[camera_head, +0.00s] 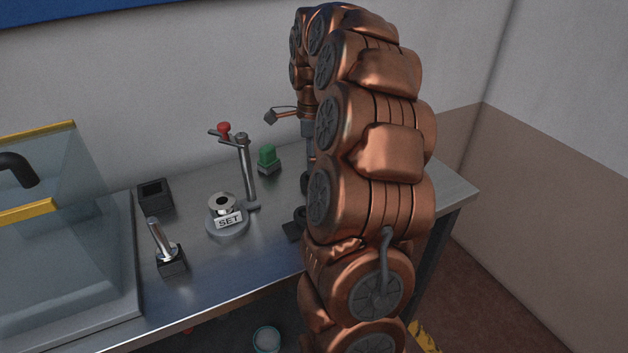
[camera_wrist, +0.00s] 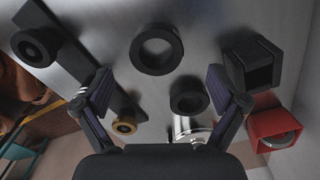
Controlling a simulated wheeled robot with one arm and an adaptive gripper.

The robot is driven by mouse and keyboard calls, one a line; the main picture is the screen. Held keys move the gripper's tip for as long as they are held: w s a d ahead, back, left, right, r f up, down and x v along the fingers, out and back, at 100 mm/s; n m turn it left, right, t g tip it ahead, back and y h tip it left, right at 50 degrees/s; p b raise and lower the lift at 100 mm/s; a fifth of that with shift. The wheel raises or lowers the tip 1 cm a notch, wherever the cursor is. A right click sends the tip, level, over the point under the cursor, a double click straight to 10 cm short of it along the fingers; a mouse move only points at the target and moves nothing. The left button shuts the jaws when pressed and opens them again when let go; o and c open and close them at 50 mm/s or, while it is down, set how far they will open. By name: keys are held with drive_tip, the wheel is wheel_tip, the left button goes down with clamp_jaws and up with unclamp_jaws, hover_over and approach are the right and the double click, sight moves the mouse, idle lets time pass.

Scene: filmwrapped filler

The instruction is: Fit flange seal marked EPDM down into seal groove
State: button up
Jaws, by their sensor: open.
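My gripper (camera_wrist: 158,74) is open in the wrist view, with one finger on each side and nothing between the tips. A large black ring (camera_wrist: 136,50) lies on the metal bench ahead of the fingers. A smaller, thick black ring (camera_wrist: 177,104) is nearer, toward the right finger. Another black ring-shaped part (camera_wrist: 22,46) sits on a dark bar at the left, with a small brass-coloured ring (camera_wrist: 124,127) near its lower end. No EPDM marking is readable, and I cannot tell which part is the seal. A round metal fixture (camera_head: 228,228) with a SET plate stands on the bench in the head view.
A lever post with a red knob (camera_head: 224,128) stands behind the fixture. A green block (camera_head: 267,156), a black box (camera_head: 155,193) and an upright metal pin (camera_head: 157,235) are also on the bench (camera_head: 265,270). A red socket (camera_wrist: 262,122) is right in the wrist view. My arm hides the bench's right part.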

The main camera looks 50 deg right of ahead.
drive_tip(key=shift+s+f, duration=0.2)
drive_tip(key=shift+f, duration=0.4)
drive_tip(key=shift+s+f+p, duration=0.1)
drive_tip(key=shift+f+p, duration=0.55)
drive_tip(key=shift+f, duration=1.25)
drive_tip(key=shift+c, duration=0.3)
drive_tip(key=c, duration=1.2)
